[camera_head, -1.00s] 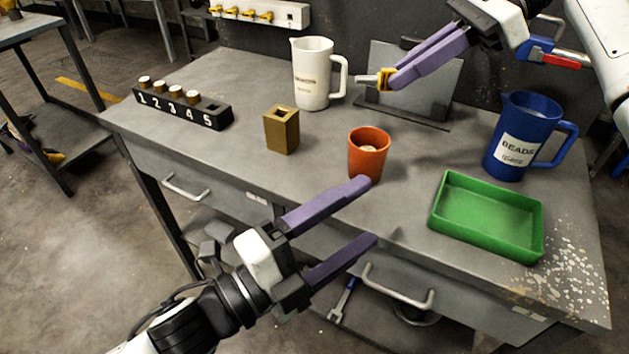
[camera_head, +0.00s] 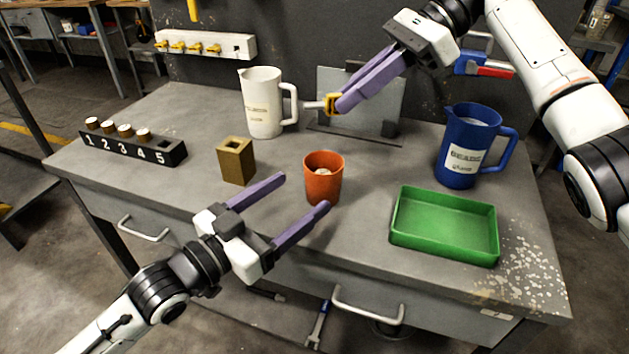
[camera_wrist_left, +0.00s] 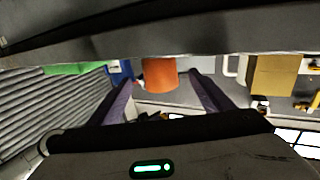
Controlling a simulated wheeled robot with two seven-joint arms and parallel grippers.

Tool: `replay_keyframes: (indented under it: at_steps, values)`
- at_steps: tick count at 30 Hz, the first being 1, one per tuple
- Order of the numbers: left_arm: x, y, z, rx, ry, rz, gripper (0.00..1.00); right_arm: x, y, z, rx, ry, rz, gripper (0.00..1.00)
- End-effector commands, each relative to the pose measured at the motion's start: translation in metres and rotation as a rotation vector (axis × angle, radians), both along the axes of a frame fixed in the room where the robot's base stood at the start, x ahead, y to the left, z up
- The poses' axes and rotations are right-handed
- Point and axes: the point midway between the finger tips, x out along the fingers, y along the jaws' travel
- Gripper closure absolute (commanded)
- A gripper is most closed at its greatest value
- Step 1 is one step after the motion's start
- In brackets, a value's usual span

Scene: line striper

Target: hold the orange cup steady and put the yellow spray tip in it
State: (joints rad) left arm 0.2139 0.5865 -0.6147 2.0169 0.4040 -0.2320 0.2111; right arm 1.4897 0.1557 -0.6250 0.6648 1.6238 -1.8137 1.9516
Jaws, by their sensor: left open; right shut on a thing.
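The orange cup (camera_head: 324,188) stands upright on the grey workbench, with something small and pale inside; it also shows in the left wrist view (camera_wrist_left: 160,75). My left gripper (camera_head: 303,192) is open at the cup's near left side. In the left wrist view its purple fingers lie to either side of the cup, and I see no contact. My right gripper (camera_head: 342,105) is shut on the yellow spray tip (camera_head: 331,104). It holds the tip in the air beyond and above the cup, with its pale nozzle pointing left.
A brass square holder (camera_head: 237,166) stands left of the cup, and a green tray (camera_head: 445,252) lies to its right. A white jug (camera_head: 262,115), a grey upright plate (camera_head: 385,112) and a blue bead jug (camera_head: 465,165) stand behind. A numbered rack (camera_head: 130,146) is at left.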

Motion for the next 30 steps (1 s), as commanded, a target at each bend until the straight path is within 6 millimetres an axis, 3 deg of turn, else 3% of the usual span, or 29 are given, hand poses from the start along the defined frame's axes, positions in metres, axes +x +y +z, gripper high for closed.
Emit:
replay_keyframes:
  at_steps: [6, 12, 25, 26, 30]
  values:
    - [0.033, -0.029, 0.001, -0.001, -0.002, 0.0, 0.27, 0.0, 0.0, 0.0, 0.0, 0.0, 0.0, 1.0]
    - [0.053, -0.046, 0.0, 0.002, -0.001, 0.0, 0.27, 0.0, 0.0, 0.0, 0.0, 0.0, 0.0, 1.0]
    - [0.06, -0.053, 0.0, 0.003, -0.001, -0.001, 0.27, 0.0, 0.0, 0.0, 0.0, 0.0, 0.0, 1.0]
    - [0.06, -0.053, 0.0, 0.003, -0.001, -0.001, 0.28, 0.0, 0.0, 0.0, 0.0, 0.0, 0.0, 1.0]
    - [0.06, -0.053, 0.0, 0.003, -0.001, -0.001, 0.52, 0.0, 0.0, 0.0, 0.0, 0.0, 0.0, 1.0]
